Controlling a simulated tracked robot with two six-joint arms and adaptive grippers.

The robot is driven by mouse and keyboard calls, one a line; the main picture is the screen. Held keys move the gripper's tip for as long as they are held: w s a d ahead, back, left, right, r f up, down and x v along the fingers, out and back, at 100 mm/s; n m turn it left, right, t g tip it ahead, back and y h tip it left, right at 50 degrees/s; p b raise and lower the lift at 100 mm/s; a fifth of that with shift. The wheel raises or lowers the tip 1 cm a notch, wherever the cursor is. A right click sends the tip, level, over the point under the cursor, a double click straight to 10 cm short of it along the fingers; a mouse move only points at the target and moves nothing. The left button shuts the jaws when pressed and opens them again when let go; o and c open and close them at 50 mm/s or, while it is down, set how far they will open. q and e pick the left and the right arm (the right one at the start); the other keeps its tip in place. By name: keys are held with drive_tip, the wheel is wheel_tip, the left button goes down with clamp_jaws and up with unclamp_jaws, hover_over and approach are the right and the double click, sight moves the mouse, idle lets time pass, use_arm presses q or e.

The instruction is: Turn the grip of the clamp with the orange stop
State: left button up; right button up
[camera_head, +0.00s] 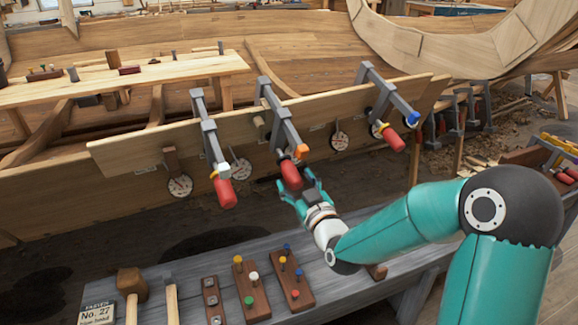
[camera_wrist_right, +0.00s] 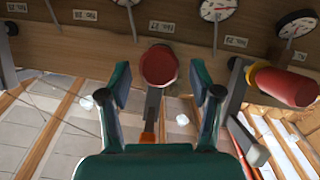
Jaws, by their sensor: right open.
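The clamp with the orange stop (camera_head: 302,151) is the middle one of three on the plank. Its red grip (camera_head: 290,174) points down toward me. My right gripper (camera_head: 297,188) is open just below this grip, with its teal fingers near the grip's lower end. In the right wrist view, the round end of the red grip (camera_wrist_right: 158,66) shows between and slightly beyond the open fingers (camera_wrist_right: 158,84), with a gap on both sides. My left gripper is in neither view.
A white-stop clamp (camera_head: 223,169) stands left and a blue-stop clamp (camera_head: 412,117) right, both red-gripped. Round dials (camera_head: 241,169) hang along the plank (camera_head: 130,155). A grey bench (camera_head: 345,255) below holds mallets and peg blocks (camera_head: 251,284).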

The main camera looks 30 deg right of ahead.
sight(290, 173)
drive_tip(key=shift+x, duration=2.1)
drive_tip(key=shift+c, duration=0.3)
drive_tip(key=c, duration=1.1)
